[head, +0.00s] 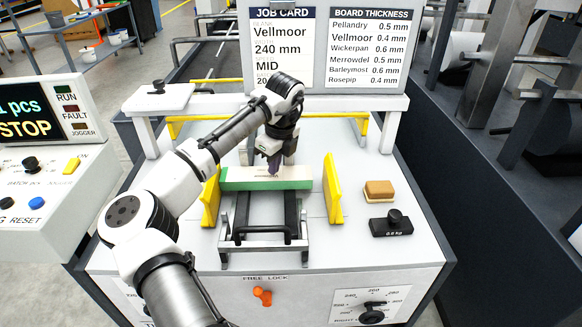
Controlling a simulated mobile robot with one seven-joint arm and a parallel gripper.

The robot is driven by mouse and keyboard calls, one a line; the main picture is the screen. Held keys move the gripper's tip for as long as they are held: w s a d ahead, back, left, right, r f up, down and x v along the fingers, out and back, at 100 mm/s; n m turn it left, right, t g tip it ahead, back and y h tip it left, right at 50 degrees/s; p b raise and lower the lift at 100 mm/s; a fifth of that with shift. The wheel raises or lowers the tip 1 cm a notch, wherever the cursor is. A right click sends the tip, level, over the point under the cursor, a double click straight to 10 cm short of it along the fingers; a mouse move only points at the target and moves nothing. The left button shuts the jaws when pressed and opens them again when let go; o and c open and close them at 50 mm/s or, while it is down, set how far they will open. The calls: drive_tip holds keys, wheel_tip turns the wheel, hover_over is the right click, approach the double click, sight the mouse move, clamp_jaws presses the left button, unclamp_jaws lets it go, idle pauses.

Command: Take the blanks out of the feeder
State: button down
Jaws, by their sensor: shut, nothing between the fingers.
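The blanks (240,184) form a long stack with a pale top and a green front edge. The stack lies across the feeder (237,229), between two yellow side guides, the left one (210,198) and the right one (334,188). A gap shows between the stack's right end and the right guide. My gripper (273,170) points down at the top of the stack, near its middle. It is shut with nothing between its fingers. I cannot tell whether its tips touch the stack.
A brown block (379,190) and a black weight marked 0.8 kg (391,224) stand on the table's right side. An orange lever (262,296) sits on the front panel under "FREE LOCK". A control panel (40,160) reading "STOP" stands left. Job cards (281,45) stand behind.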

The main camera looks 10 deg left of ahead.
sight(264, 172)
drive_tip(key=a, duration=0.1)
drive_tip(key=w+a, duration=0.1)
drive_tip(key=a, duration=0.1)
drive_tip(key=shift+w+a+r+p, duration=0.15)
drive_tip(key=shift+a+p, duration=0.05)
drive_tip(key=shift+p, duration=0.15)
drive_tip(key=shift+d+f+p, duration=0.15)
drive_tip(key=shift+f+p, duration=0.25)
drive_tip(key=shift+f, duration=0.5)
drive_tip(key=shift+f, duration=0.1)
drive_tip(key=shift+s+d+f, duration=0.1)
drive_tip(key=shift+s+d, duration=0.2)
drive_tip(key=shift+d, duration=0.3)
drive_tip(key=shift+s+d+f, duration=0.1)
drive_tip(key=shift+s+d, duration=0.2)
drive_tip(key=shift+d, duration=0.3)
drive_tip(key=shift+w+d+r+p, duration=0.15)
drive_tip(key=shift+r+p, duration=0.65)
drive_tip(key=shift+p, duration=0.15)
